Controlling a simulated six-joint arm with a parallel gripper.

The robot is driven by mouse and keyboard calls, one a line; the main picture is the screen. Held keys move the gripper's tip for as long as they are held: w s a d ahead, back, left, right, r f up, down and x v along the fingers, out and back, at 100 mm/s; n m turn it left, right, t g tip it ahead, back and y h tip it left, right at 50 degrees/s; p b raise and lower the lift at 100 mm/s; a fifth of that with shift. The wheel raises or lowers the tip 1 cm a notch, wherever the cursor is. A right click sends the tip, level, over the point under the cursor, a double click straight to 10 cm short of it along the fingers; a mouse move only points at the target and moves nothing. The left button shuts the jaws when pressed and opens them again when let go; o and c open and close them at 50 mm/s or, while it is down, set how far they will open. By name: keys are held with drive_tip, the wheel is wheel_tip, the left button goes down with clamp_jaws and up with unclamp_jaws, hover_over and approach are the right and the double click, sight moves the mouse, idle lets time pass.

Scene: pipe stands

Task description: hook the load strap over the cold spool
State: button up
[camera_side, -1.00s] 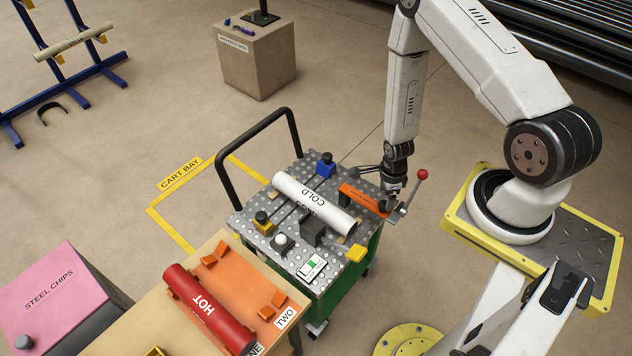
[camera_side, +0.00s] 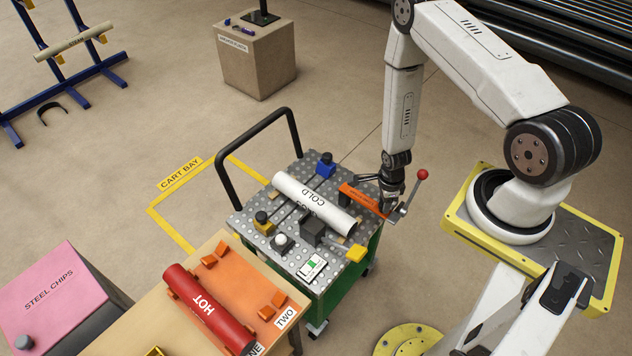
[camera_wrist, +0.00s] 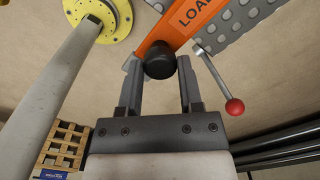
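The white cold spool (camera_side: 314,202), lettered COLD, lies across the cart. My gripper (camera_side: 388,210) is low at the strap's knob end. In the wrist view its fingers (camera_wrist: 160,72) stand either side of the knob, close to it. I cannot tell whether they press on it.
A red-ball lever (camera_side: 421,175) stands just right of my gripper. The cart (camera_side: 342,284) carries a black block (camera_side: 312,231), a blue clamp (camera_side: 326,165) and a yellow one (camera_side: 263,222). Its black handle (camera_side: 252,131) rises behind. A red HOT spool (camera_side: 207,308) lies on the bench in front.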

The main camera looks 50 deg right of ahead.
drive_tip(key=shift+a, duration=0.1)
drive_tip(key=shift+w+a, duration=0.2)
drive_tip(key=shift+a, duration=0.7)
drive_tip(key=shift+w+a, duration=0.2)
drive_tip(key=shift+a, duration=1.1)
drive_tip(key=shift+w+a, duration=0.35)
drive_tip(key=shift+a, duration=0.3)
drive_tip(key=shift+w+a, duration=0.3)
drive_tip(key=shift+a, duration=0.3)
drive_tip(key=shift+w+a, duration=0.35)
drive_tip(key=shift+a, duration=0.3)
